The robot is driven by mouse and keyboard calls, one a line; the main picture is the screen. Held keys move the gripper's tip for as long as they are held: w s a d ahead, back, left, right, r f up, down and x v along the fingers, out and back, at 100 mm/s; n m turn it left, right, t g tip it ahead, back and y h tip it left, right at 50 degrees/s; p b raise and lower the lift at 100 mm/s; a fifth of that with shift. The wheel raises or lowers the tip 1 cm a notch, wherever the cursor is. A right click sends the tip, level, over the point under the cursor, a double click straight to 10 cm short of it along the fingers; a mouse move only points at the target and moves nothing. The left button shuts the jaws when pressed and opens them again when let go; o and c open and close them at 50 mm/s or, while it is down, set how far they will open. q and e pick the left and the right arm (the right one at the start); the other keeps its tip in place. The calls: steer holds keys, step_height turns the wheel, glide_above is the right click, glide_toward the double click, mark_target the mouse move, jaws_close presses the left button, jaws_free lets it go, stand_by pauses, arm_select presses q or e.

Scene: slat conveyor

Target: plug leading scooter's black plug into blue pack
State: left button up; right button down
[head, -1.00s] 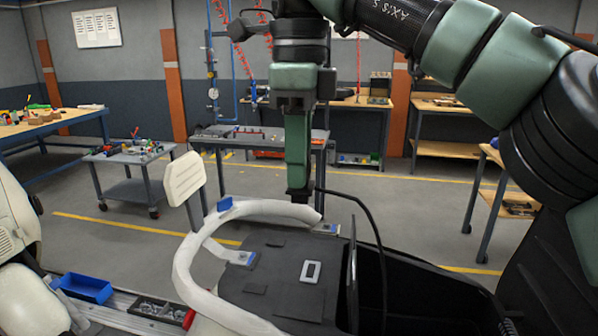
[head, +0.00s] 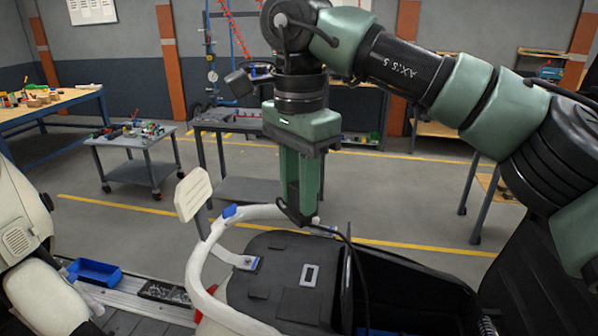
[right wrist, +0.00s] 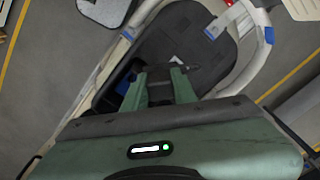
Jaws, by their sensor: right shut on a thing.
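My right gripper (head: 300,222) points down over the far side of the scooter, above its dark floor panel (head: 265,285). It is shut on the black plug, which is mostly hidden by the fingers; its black cable (head: 352,258) curves from the fingertips down into the open black bay (head: 415,290). The right wrist view also shows the gripper (right wrist: 160,75), with a small dark piece between the fingertips. A blue surface (head: 375,332), likely the blue pack, shows at the bay's bottom edge, mostly cut off; blue also shows in the right wrist view (right wrist: 125,85). My left gripper is out of view.
The scooter's white tube frame (head: 197,270) rings the panel at left and behind. A thin dark upright panel (head: 345,275) stands beside the bay. Another white scooter (head: 25,230) is at far left. A blue bin (head: 95,272) sits on the conveyor side.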

steer(key=n+p, duration=0.1)
steer(key=n, duration=0.1)
steer(key=n+p, duration=0.3)
steer(key=shift+r+n, duration=0.25)
steer(key=shift+n, duration=0.05)
steer(key=shift+f+n+b, duration=0.25)
steer(key=shift+n+b, duration=0.05)
steer(key=shift+n, duration=0.9)
steer(key=w+d, duration=0.3)
steer(key=d, duration=1.3)
steer(key=w+d, duration=0.3)
steer(key=d, duration=1.3)
steer(key=shift+w+d+f, duration=0.25)
steer(key=shift+w+d, duration=0.1)
steer(key=shift+w, duration=0.05)
